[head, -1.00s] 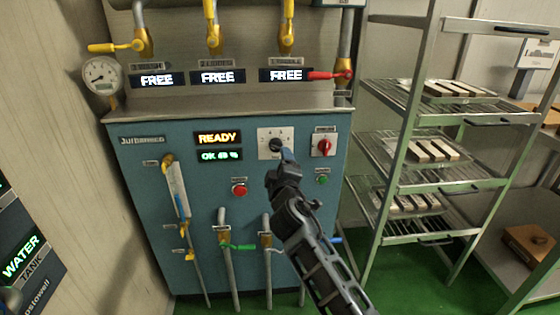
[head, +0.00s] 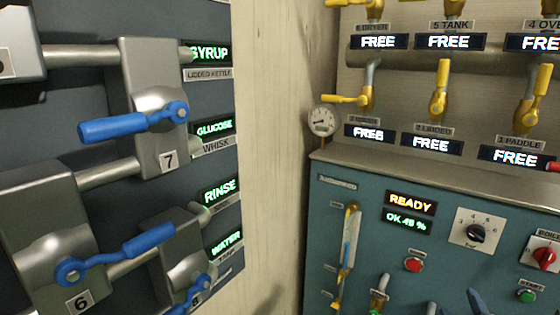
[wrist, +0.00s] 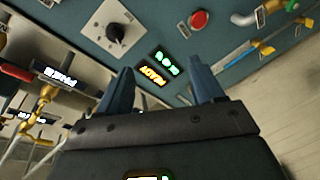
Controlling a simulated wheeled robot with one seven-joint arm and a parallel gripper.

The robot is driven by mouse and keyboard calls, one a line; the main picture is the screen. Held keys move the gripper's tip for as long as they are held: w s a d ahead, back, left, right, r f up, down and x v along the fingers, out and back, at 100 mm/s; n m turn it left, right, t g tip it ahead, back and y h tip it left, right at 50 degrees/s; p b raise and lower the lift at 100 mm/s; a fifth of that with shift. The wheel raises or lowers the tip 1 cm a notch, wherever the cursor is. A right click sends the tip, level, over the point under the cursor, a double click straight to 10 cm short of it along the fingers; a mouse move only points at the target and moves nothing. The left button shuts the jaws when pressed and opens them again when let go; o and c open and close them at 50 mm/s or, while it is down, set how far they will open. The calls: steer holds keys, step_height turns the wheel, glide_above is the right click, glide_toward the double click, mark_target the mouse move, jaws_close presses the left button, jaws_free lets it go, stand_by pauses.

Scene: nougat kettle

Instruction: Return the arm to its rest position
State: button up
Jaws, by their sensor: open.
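My gripper (wrist: 162,78) shows in the wrist view with its two blue-grey fingers apart and nothing between them. It faces the teal control panel (wrist: 228,50) and is clear of the black rotary knob (wrist: 116,33). The lit READY display (wrist: 153,75) appears upside down between the fingers. In the head view a small dark-blue tip (head: 478,302) at the bottom edge may be part of my gripper; the rest of my arm is out of that view. The knob (head: 475,234) stands untouched on its pale plate.
A dark valve panel at left carries blue handles (head: 128,124) that stick out. Yellow valves (head: 438,103) sit above. A bare wall (head: 280,150) lies between.

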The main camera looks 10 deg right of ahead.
steer(key=s+a+f+t+y+p, duration=0.15)
steer(key=s+a+y, duration=0.55)
steer(key=s+a, duration=1.05)
steer(key=s+a+r+m+y+p, duration=0.1)
steer(key=s+a+r+m, duration=0.3)
steer(key=s+r, duration=0.6)
steer(key=s+a+y, duration=0.1)
steer(key=s+a, duration=0.1)
steer(key=s, duration=0.2)
steer(key=shift+s+r+m+y, duration=0.2)
steer(key=shift+r+m+y, duration=0.2)
